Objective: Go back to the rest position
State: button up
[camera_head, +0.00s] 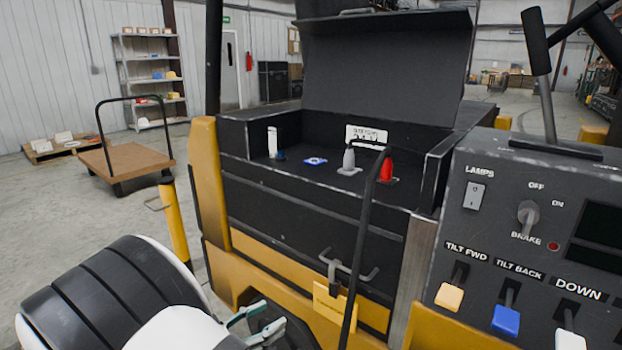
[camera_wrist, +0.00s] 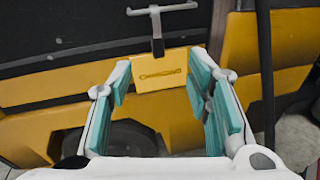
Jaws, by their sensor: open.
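My gripper (camera_head: 262,322) is low in the head view, in front of the yellow and black vehicle body, with its teal-padded fingers apart. In the wrist view my gripper (camera_wrist: 160,75) is also open, and nothing is held between its pads. Beyond the fingers a yellow tag (camera_wrist: 162,70) with dark lettering hangs below a metal latch handle (camera_wrist: 158,20). The same tag (camera_head: 335,306) and latch handle (camera_head: 348,266) show in the head view, to the right of my gripper. The gap between fingertips and tag is hard to judge.
Above is an open black compartment (camera_head: 232,135) with its lid (camera_head: 385,65) raised; inside stand a grey knob and a red knob (camera_head: 386,168). A black bar (camera_head: 362,230) rises beside the tag. A control panel (camera_head: 500,215) with levers fills the right. A cart (camera_head: 125,160) stands left.

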jog(key=s+d+r+m+g+y, duration=0.1)
jog(key=s+d+r+m+g, duration=0.25)
jog(key=d+r+m, duration=0.35)
jog(key=s+d+r+m+g+y, duration=0.15)
jog(key=d+r+g, duration=0.25)
jog(key=d, duration=0.5)
jog(key=s+d+r+m+g+y, duration=0.1)
jog(key=s+d+r+m+g, duration=0.4)
jog(key=d, duration=0.4)
jog(key=s+d+r+m+t+y, duration=0.15)
jog(key=s+m+y, duration=0.35)
jog(key=s, duration=0.6)
jog(key=s+d+r+m+t+y, duration=0.1)
jog(key=s+d+r+m+y, duration=0.2)
jog(key=s+m, duration=0.55)
notch_tip(320, 180, up, 16)
jog(key=s+n+t+p, duration=0.1)
jog(key=t+p, duration=0.2)
jog(key=p, duration=1.2)
jog(key=shift+s+a+n+y, duration=0.2)
jog(key=shift+n+y, duration=0.1)
jog(key=shift+y, duration=0.15)
jog(key=shift+r, duration=0.1)
